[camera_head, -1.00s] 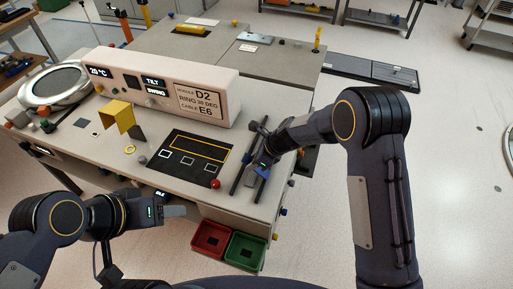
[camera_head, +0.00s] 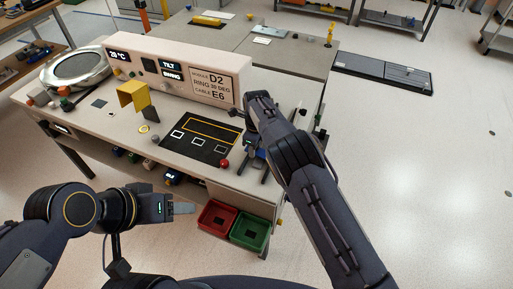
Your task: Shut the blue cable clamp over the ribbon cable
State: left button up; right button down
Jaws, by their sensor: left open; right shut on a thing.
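My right gripper (camera_head: 247,156) reaches down to the right end of the bench, above two dark rails. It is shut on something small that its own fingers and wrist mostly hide. A small blue part, seemingly the blue cable clamp (camera_head: 262,153), shows right beside the fingertips. I cannot tell how far over the clamp is tilted. The ribbon cable cannot be made out. My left gripper (camera_head: 184,208) is open and empty, in front of the bench at lower left and apart from everything.
Behind stands a pale label console (camera_head: 150,68). A yellow bracket (camera_head: 133,94) stands at left. Red (camera_head: 216,216) and green (camera_head: 249,232) bins sit below the front edge.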

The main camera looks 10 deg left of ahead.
jog(key=shift+s+f, duration=0.1)
jog(key=shift+f, duration=0.05)
jog(key=c, duration=1.2)
grip_release()
jog(key=shift+c, duration=0.2)
jog(key=shift+r, duration=0.55)
notch_tip(320, 180, up, 7)
jog(key=shift+d+f+b, duration=0.1)
jog(key=shift+b, duration=0.75)
